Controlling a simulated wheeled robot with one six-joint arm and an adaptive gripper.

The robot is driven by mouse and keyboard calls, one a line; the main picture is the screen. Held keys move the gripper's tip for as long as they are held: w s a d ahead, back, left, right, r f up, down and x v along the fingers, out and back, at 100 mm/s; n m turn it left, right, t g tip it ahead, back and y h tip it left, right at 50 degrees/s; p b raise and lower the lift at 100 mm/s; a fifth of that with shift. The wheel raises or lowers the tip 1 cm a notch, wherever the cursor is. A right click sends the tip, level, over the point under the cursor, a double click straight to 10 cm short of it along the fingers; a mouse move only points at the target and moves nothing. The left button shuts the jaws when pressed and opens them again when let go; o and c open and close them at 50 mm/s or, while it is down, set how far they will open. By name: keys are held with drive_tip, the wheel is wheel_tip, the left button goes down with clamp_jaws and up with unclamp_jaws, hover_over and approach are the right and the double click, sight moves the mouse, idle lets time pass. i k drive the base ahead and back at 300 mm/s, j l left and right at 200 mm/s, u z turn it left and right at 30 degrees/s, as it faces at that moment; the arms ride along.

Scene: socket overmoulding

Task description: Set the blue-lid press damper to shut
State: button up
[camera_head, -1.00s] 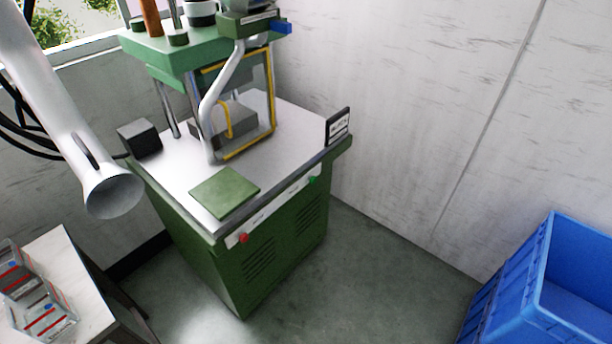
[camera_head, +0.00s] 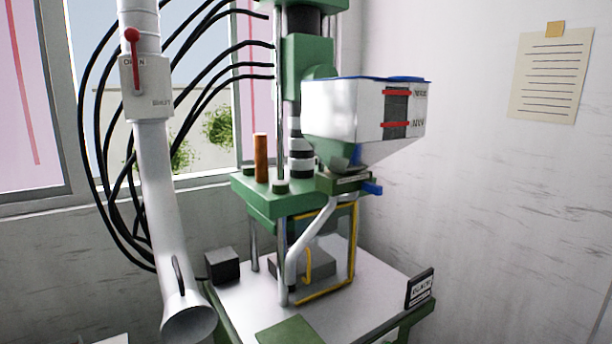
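The green press (camera_head: 268,198) stands ahead with a white hopper (camera_head: 362,108) topped by a blue lid (camera_head: 380,79). Left of it hangs a white duct (camera_head: 155,180) with a flared open end. A damper plate (camera_head: 148,88) on the duct carries a red-knobbed lever (camera_head: 134,60). The plate reads OPEN at upper left and SHUT at lower right. The lever stands upright with its knob at the top, by the OPEN label. My gripper is not in view.
Black hoses (camera_head: 100,150) loop behind and beside the duct. A black block (camera_head: 222,265) and a small sign (camera_head: 420,288) stand on the press table (camera_head: 370,290). A paper notice (camera_head: 552,75) hangs on the right wall. The space before that wall looks clear.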

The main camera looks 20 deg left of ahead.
sight(131, 34)
drive_tip(key=u, duration=1.2)
